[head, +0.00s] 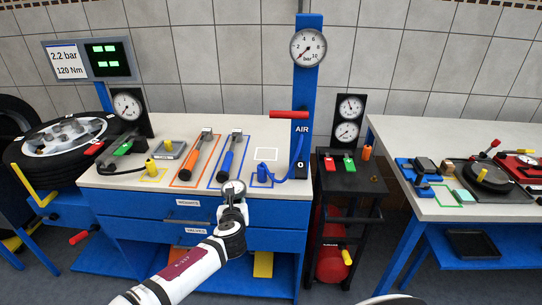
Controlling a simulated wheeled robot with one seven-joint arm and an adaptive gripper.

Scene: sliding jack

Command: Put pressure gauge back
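The pressure gauge (233,187) is a small round white dial with a dark rim. It shows at the tip of my gripper (234,197), in front of the bench's front edge. The gauge seems held in the air by my gripper; the fingers are small and partly hidden, so the exact grip is unclear.
A blue-handled tool (229,156) and an orange-handled tool (196,156) lie in outlined places. A blue post (301,100) with a red lever (289,115) rises at the right. A black cart (350,178) stands beside the bench.

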